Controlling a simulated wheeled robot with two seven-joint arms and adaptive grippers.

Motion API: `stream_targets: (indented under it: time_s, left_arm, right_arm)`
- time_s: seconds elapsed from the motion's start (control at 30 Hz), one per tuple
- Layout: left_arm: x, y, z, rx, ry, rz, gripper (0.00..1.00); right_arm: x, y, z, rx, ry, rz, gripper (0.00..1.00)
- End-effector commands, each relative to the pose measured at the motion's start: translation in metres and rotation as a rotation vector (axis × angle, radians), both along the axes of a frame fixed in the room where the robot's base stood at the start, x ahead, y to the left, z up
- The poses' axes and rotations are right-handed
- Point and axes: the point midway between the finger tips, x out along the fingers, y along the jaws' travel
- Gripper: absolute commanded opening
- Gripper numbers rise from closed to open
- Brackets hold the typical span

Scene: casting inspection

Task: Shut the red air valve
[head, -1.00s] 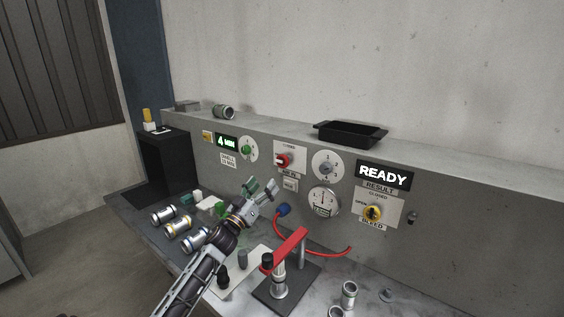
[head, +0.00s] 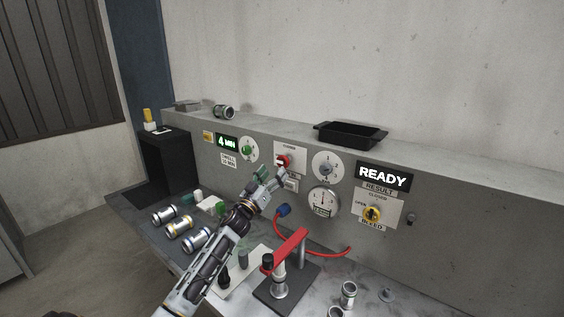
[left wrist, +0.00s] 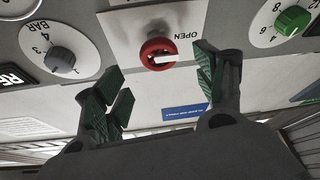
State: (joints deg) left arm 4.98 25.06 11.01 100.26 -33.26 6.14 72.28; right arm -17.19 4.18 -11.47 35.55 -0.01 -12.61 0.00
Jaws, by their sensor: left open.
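The red air valve (head: 283,161) is a round red knob with a white bar on a pale plate on the grey panel. In the left wrist view the valve (left wrist: 158,54) sits just beyond the fingertips, between them, with "OPEN" printed beside it. Its white bar lies roughly sideways there, toward the "OPEN" word. My left gripper (head: 272,176) is just in front of and below the valve in the head view. Its green-padded fingers (left wrist: 158,88) are spread apart and empty, not touching the knob. My right gripper is not in view.
A green knob (head: 248,149) is left of the valve, and a grey bar dial (head: 327,168) is right of it. A red clamp (head: 287,250) stands below on the bench.

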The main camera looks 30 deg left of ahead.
Motion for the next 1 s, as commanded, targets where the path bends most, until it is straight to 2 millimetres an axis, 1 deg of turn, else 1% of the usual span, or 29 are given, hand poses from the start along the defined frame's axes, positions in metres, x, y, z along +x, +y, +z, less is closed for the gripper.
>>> stream_targets:
  time_s: [0.7,1.0]
  left_arm:
    - [0.05,0.0,0.021,0.0,0.0,0.001,0.71]
    - [0.064,0.0,0.026,0.0,0.0,0.0,0.71]
  right_arm:
    - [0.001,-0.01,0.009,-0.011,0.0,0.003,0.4]
    - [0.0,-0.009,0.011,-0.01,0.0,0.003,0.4]
